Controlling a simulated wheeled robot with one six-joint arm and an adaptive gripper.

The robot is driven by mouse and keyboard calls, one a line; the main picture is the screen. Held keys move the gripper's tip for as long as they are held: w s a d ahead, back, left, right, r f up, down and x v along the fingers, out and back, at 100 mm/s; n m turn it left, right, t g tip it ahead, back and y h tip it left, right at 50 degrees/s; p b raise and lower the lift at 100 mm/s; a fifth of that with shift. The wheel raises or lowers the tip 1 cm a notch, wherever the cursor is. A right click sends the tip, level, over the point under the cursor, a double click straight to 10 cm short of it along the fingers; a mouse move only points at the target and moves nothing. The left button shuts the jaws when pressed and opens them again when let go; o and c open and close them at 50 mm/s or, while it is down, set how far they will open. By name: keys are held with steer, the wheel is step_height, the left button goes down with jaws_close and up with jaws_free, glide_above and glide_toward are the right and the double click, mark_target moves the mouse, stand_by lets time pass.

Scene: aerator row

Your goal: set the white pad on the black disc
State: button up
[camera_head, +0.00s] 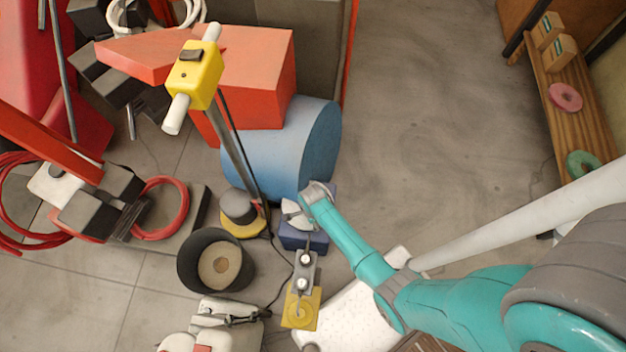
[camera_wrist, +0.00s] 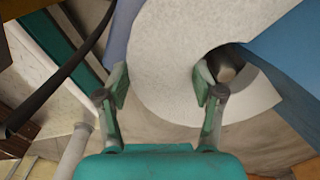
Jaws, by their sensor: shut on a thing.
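The white pad (camera_wrist: 175,45) is a broad pale ring with a hole, filling the upper middle of the wrist view. In the head view the white pad (camera_head: 296,214) is a small pale piece at the end of my arm. My gripper (camera_wrist: 160,88) is shut on its rim, one finger at the outer edge and one at the hole. In the head view my gripper (camera_head: 308,205) partly hides the pad. A dark grey disc (camera_head: 238,206), possibly the black disc, sits on a yellow round base left of the pad, apart from it.
A dark blue box (camera_head: 304,238) lies below the pad; contact is unclear. A black bucket (camera_head: 190,262) is at left. A pole with a yellow switch box (camera_head: 195,75) rises beside the disc. Floor at upper right is clear.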

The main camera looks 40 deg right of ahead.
steer(key=shift+f, duration=0.55)
steer(key=o, duration=0.9)
steer(key=shift+c, duration=0.2)
step_height(320, 180, up, 11)
stand_by(0.9)
steer(key=shift+s+f, duration=0.1)
stand_by(0.4)
